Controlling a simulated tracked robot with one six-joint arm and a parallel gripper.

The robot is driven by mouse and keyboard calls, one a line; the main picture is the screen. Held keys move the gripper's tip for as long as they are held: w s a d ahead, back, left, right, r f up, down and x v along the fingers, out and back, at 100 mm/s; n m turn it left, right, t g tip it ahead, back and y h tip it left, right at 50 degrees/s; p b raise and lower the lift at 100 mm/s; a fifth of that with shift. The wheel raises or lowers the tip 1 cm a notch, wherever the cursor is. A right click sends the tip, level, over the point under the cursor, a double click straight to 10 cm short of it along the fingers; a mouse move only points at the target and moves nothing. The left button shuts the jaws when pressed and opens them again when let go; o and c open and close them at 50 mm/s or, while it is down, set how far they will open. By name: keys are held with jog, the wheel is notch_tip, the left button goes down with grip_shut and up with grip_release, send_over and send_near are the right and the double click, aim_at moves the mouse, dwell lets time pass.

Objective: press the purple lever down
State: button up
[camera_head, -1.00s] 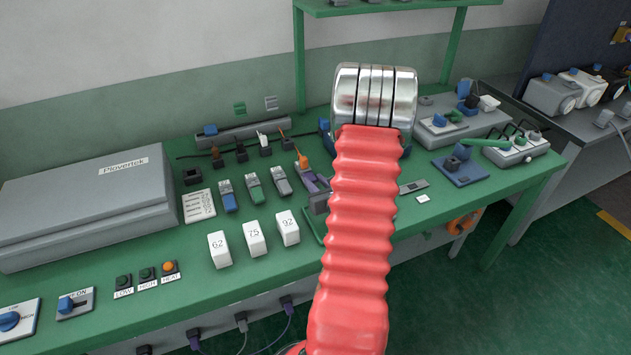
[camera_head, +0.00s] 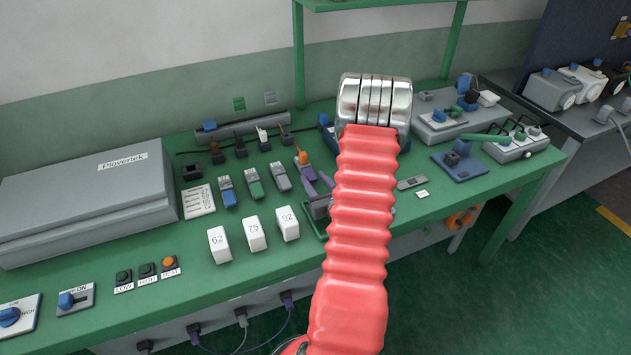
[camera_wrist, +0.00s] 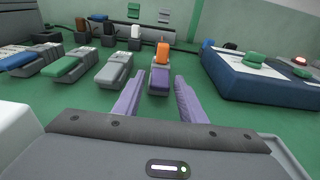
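In the head view this box (camera_head: 301,161) ends the row of small boxes on the right. My gripper (camera_wrist: 160,82) has two purple fingers, spread apart with nothing gripped. The lever shows in the gap between the fingertips in the wrist view; contact cannot be told. In the head view my gripper (camera_head: 317,177) is just in front of the box, partly hidden by my red arm. The lever's tilt is unclear.
Boxes with blue (camera_head: 228,195), green (camera_head: 254,187) and grey (camera_head: 280,178) levers stand left of it. White numbered blocks (camera_head: 254,233) are nearer the front. A blue-sided box (camera_wrist: 258,72) stands right in the wrist view. Bare green bench shows between them.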

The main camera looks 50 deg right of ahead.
jog(key=shift+o, duration=0.6)
jog(key=shift+s+a+r, duration=0.1)
jog(key=shift+s+a, duration=0.05)
jog(key=shift+s, duration=0.3)
jog(key=v, duration=1.3)
jog(key=shift+w, duration=0.1)
